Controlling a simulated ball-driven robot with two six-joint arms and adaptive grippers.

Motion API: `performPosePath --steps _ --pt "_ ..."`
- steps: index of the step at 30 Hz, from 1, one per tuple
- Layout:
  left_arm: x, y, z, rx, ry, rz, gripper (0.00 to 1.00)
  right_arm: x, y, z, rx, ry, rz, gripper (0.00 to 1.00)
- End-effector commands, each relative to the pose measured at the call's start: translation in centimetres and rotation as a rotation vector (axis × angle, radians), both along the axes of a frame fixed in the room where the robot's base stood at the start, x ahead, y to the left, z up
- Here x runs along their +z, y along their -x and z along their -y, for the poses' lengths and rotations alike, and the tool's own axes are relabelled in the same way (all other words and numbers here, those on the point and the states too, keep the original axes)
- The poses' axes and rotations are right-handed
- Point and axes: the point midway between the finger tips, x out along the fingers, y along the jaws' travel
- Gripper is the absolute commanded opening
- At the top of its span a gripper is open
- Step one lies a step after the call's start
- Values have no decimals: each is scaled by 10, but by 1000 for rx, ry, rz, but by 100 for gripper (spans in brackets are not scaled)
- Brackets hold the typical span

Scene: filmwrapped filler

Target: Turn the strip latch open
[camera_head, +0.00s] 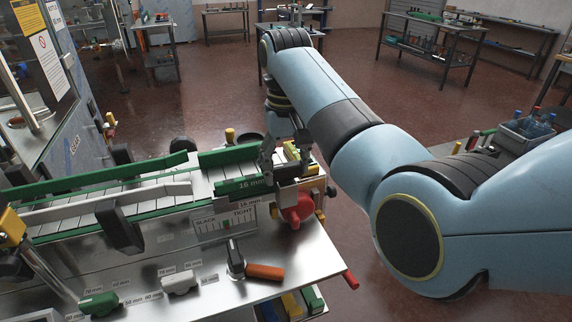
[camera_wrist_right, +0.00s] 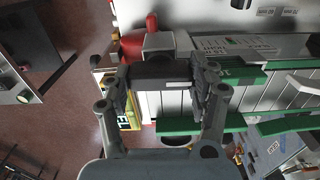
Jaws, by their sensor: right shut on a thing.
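My right gripper (camera_head: 285,168) reaches down at the right end of the conveyor, beside the green strip marked 16 mm (camera_head: 240,187). In the right wrist view, its two fingers (camera_wrist_right: 161,78) stand on either side of a dark, bar-like piece, which I take to be the strip latch (camera_wrist_right: 158,69). The gripper is shut on it. A grey block (camera_wrist_right: 158,41) sits just beyond the bar. A red knob (camera_head: 299,209) is close by; it also shows in the right wrist view (camera_wrist_right: 132,47). The fingers partly hide the latch in the head view. My left gripper is not in view.
Green guide rails (camera_head: 95,176) run along the slatted conveyor to the left. A lever with an orange handle (camera_head: 265,271) and white and green blocks (camera_head: 179,282) are on the steel table in front. A crate of bottles (camera_head: 527,133) stands at the right.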

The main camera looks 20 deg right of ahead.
Motion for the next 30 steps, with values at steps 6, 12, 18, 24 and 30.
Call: performPosePath --steps 6,12,18,24,30 --pt "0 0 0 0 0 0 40 3 -3 0 42 1 10 27" --pt "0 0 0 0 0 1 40 4 -3 0 50 1 11 27" --pt "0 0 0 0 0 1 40 4 -3 0 50 1 11 27" --pt "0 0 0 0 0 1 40 3 -2 0 49 1 8 80" --pt "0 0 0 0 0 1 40 1 -1 0 49 0 4 84"
